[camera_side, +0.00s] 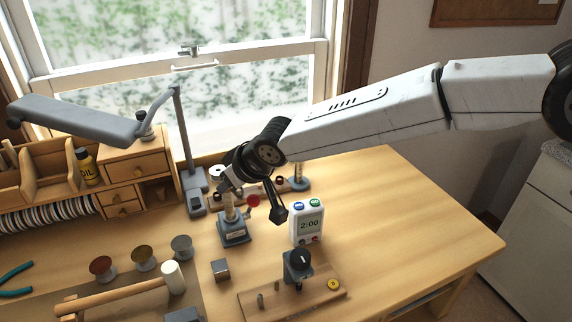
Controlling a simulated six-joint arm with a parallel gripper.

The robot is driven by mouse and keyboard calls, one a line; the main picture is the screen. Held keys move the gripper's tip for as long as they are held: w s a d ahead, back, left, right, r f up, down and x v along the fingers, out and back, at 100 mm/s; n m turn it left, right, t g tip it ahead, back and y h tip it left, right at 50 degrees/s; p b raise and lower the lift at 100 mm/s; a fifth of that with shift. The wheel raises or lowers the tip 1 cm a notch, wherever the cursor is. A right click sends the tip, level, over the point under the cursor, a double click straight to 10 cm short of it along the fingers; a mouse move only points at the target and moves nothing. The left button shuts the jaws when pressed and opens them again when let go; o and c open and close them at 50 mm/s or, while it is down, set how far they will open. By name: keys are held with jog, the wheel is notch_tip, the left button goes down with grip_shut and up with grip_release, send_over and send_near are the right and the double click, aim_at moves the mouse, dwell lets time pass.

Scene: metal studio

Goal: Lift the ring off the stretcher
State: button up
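The stretcher is most likely the small device with a blue-grey square base (235,232), an upright pale post and a red ball knob (253,201) at its right. It stands near the middle of the bench. My gripper (230,190) comes down from the right and is at the top of the post, overlapping it in this view. A dark block on my arm's end hangs to the right of the knob. I cannot make out the ring; it is too small or hidden by the gripper. Whether the fingers are apart or closed is not clear.
A white timer (308,224) reading 2:00 stands right of the stretcher. In front are a wooden board (318,297) with a black-knobbed block, a small metal block (220,270), several small pots and a mallet (120,297). A lamp post (187,140) rises behind. The bench's right side is clear.

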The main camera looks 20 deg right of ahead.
grip_shut()
jog(key=shift+r, duration=0.15)
jog(key=shift+r, duration=0.9)
jog(key=shift+r, duration=0.15)
jog(key=shift+r, duration=0.9)
jog(key=shift+r, duration=0.1)
jog(key=shift+r, duration=0.9)
